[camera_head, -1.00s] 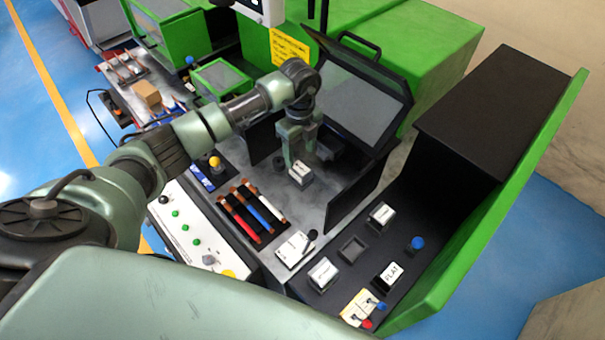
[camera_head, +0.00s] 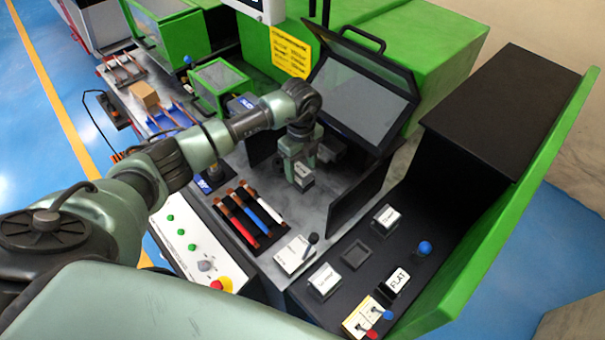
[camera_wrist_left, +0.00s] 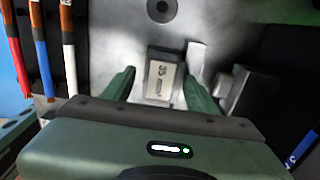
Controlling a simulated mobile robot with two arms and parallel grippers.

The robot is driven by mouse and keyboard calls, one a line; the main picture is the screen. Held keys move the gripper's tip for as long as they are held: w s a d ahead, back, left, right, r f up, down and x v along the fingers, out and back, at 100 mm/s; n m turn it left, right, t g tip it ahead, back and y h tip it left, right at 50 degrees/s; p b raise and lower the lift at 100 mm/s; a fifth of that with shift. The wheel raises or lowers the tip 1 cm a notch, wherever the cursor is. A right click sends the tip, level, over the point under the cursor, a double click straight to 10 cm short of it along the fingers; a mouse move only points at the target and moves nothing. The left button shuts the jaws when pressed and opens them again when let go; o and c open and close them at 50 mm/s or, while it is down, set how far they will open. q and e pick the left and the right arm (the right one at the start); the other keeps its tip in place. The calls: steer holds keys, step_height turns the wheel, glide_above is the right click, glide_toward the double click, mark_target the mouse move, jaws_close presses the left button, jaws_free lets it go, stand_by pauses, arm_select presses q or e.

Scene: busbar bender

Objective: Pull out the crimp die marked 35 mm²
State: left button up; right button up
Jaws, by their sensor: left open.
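The crimp die (camera_head: 304,177) is a small block with a white label in the machine's work area. In the left wrist view the die (camera_wrist_left: 161,76) shows a label that reads 35 mm², turned sideways. My left gripper (camera_head: 299,168) is low over the die in the head view. In the left wrist view my left gripper (camera_wrist_left: 160,88) is open, with one finger on each side of the die and a gap at each side. The die's lower end is partly hidden by the gripper body. My right gripper is not in view.
Colored busbars lie in a black rack (camera_head: 250,215) left of the die. A raised clear guard (camera_head: 360,95) stands behind. A black side panel (camera_head: 358,193) stands to the right. Labeled blocks (camera_head: 324,281) and an empty square recess (camera_head: 356,255) are on the dark shelf.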

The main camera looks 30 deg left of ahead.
arm_select(q)
jaws_close()
steer(key=shift+r, duration=0.1)
steer(key=shift+w+r, duration=0.1)
steer(key=shift+r, duration=0.05)
steer(key=shift+r+p, duration=0.3)
steer(key=shift+p, duration=0.15)
steer(key=shift+r, duration=0.35)
steer(key=shift+r+p, duration=0.15)
steer(key=shift+p, duration=0.2)
steer(key=shift+r, duration=0.25)
